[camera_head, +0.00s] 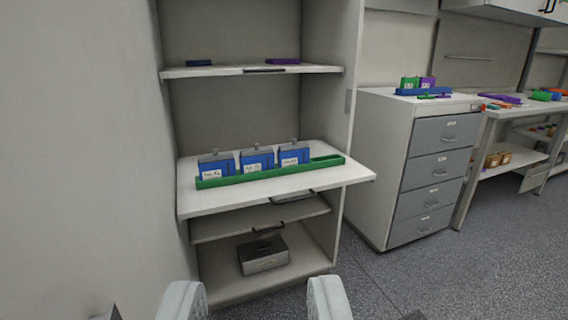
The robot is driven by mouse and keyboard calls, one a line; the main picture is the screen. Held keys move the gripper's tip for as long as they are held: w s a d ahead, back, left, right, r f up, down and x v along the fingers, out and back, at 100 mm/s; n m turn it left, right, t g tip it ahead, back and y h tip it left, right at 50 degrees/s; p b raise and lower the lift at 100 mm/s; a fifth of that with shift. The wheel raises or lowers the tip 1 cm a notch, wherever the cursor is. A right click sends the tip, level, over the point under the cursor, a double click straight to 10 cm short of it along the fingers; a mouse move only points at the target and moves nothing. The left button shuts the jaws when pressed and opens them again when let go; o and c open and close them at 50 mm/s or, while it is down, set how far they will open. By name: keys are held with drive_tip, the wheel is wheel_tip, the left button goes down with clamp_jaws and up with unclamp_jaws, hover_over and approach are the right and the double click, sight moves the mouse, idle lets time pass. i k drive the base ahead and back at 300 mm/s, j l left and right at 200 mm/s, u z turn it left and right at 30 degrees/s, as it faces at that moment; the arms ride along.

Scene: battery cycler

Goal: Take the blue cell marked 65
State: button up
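Three blue cells with grey tops and white labels stand in a row in a green tray (215,183) on the pulled-out cabinet shelf. They are the left cell (215,164), the middle cell (256,160) and the right cell (293,154). The label numbers are too small to read surely, so I cannot tell which is marked 65. The tray's right end is empty. My gripper (255,300) shows at the bottom edge with its two pale fingers wide apart. It is open and empty, well short of the cells.
A shelf (225,71) hangs above the cells with flat dark blue and purple items on it. A lower shelf and a metal box (263,254) are below. A drawer cabinet (400,170) stands right, with green and purple cells in a blue tray (423,91). Floor is clear.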

sight(214, 169)
drive_tip(key=i+l, duration=0.1)
drive_tip(key=l, duration=0.2)
drive_tip(key=i+l+u, duration=0.15)
drive_tip(key=l, duration=0.2)
drive_tip(key=i+l, duration=0.1)
drive_tip(key=l, duration=0.25)
drive_tip(key=i+l+u, duration=0.2)
drive_tip(key=i, duration=0.25)
drive_tip(key=i+l+u, duration=0.15)
drive_tip(key=i+l, duration=0.3)
drive_tip(key=i+u, duration=0.15)
drive_tip(key=i, duration=0.45)
